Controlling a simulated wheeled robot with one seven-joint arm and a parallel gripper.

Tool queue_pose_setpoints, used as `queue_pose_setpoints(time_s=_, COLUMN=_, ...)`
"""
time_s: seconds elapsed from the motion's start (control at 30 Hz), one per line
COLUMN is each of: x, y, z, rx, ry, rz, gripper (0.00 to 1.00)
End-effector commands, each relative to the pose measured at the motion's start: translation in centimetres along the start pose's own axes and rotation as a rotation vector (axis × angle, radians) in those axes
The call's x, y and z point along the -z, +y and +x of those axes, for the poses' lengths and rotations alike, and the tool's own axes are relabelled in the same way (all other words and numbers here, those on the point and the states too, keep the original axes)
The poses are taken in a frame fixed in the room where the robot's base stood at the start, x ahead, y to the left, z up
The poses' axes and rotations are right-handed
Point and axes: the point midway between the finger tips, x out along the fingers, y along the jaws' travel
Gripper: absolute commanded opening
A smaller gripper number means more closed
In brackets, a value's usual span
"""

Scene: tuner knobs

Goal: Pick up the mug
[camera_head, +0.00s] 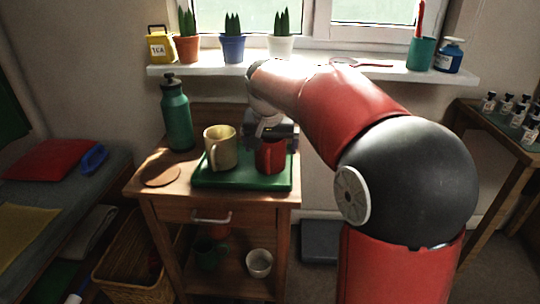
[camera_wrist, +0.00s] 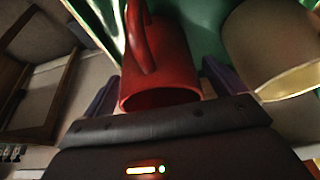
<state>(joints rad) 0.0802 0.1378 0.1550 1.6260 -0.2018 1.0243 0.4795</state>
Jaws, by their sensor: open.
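A red mug (camera_head: 270,157) stands on a green tray (camera_head: 243,183) on a small wooden cart. A cream mug (camera_head: 220,146) stands left of it on the same tray. In the wrist view the red mug (camera_wrist: 162,62) shows its rim and handle, and the cream mug (camera_wrist: 270,52) is at the right. My gripper (camera_wrist: 160,87) is open, with one finger on each side of the red mug. I cannot tell whether the fingers touch it. In the head view my gripper (camera_head: 270,132) is at the red mug's top, partly hiding it.
A tall green bottle (camera_head: 176,114) stands at the cart's back left, and a round brown coaster (camera_head: 161,175) lies in front of it. Potted cacti (camera_head: 232,40) line the windowsill behind. A white bowl (camera_head: 259,263) sits on the lower shelf.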

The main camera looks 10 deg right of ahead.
Motion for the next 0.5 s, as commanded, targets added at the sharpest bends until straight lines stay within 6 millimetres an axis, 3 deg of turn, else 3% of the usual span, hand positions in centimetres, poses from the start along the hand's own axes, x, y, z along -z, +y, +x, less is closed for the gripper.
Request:
queue_pose_setpoints(time_s=0.23, x=0.01, y=0.02, z=0.25, rx=0.0, ry=0.001, rz=0.0, gripper=0.95)
queue_pose_setpoints(time_s=0.5, x=0.02, y=0.02, z=0.23, rx=0.0, ry=0.001, rz=0.0, gripper=0.6)
